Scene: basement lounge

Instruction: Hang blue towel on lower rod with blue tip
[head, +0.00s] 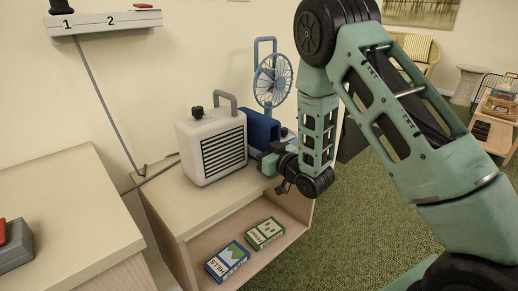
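I see no blue towel and no rod with a blue tip in the head view. My gripper (272,167) is at the low end of my arm, by the right edge of the low wooden cabinet (160,196), just right of the white heater (214,145). Its fingers are small, dark and partly hidden, so I cannot tell whether they are open or hold anything. A blue block (262,128) stands behind my gripper, between the heater and a blue desk fan (272,80). I cannot tell whether the block is the fan's base.
A wall panel (105,22) marked 1 and 2 has a hanging cable. Two boxes, blue (228,262) and green (265,233), lie in the cabinet's open shelf. A counter (60,215) at left holds a grey device (12,248).

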